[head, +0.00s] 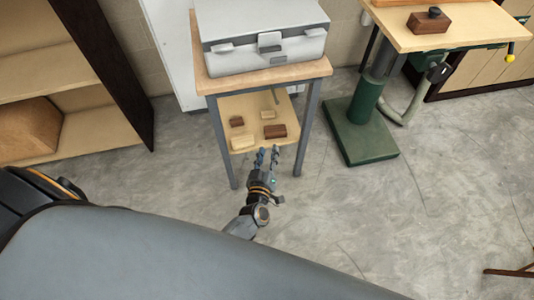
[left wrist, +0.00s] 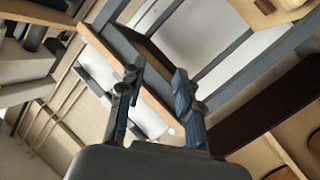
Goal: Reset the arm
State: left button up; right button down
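My left gripper (head: 267,158) is in front of the small side table's lower shelf (head: 255,105) in the head view, with its fingers pointing toward the shelf. In the left wrist view the two fingers (left wrist: 155,85) stand apart with nothing held between them, so the gripper is open. My right gripper shows in neither view.
A grey metal case (head: 262,40) stands on the table's top (head: 300,76). Several small wooden blocks lie on the lower shelf, among them a dark one (head: 275,131). A green pedestal workbench (head: 358,132) stands to the right. A wooden shelf unit (head: 75,148) is at left. Grey floor is open at right.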

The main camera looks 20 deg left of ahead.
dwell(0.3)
pick_arm(q)
jog(key=s+d+f+m+g+h, duration=0.1)
jog(key=s+f+m+g+h, duration=0.55)
jog(key=s+f, duration=1.4)
jog(key=s+a+f+m+g+y, duration=0.1)
jog(key=s+a+f+g, duration=0.1)
jog(key=s, duration=0.5)
jog(key=s+a+f+m+g+y, duration=0.1)
jog(key=s+a+f+g, duration=0.1)
jog(key=s, duration=0.5)
jog(key=s+a+f+m+g+y, duration=0.1)
jog(key=s+a+f+g, duration=0.1)
jog(key=s+f+g, duration=0.2)
jog(key=s+f, duration=0.2)
jog(key=s, duration=0.2)
jog(key=shift+a+m, duration=0.35)
jog(key=shift+g, duration=0.25)
